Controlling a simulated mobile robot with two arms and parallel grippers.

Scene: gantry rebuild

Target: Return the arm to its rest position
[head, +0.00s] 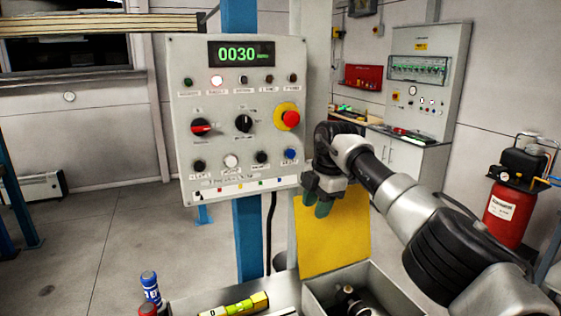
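My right arm (425,220) comes in from the lower right and reaches to the right side of the grey control panel (181,110). My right gripper (317,202) points down just off the panel's lower right edge, in front of the yellow sheet (333,240). Its two greenish fingertips show a small gap with nothing seen between them, so it looks open and empty. The panel has a green display reading 0030, a red emergency button (291,118) on a yellow ring, a red knob (201,127) and a black knob (243,123). My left gripper is not in view.
Below the gripper stands an open grey bin (393,290) with dark parts in it. A yellow level (240,306), a blue bottle (150,287) and a red-capped item (148,310) are at the front. A red compressor (507,213) stands at right. The floor at left is clear.

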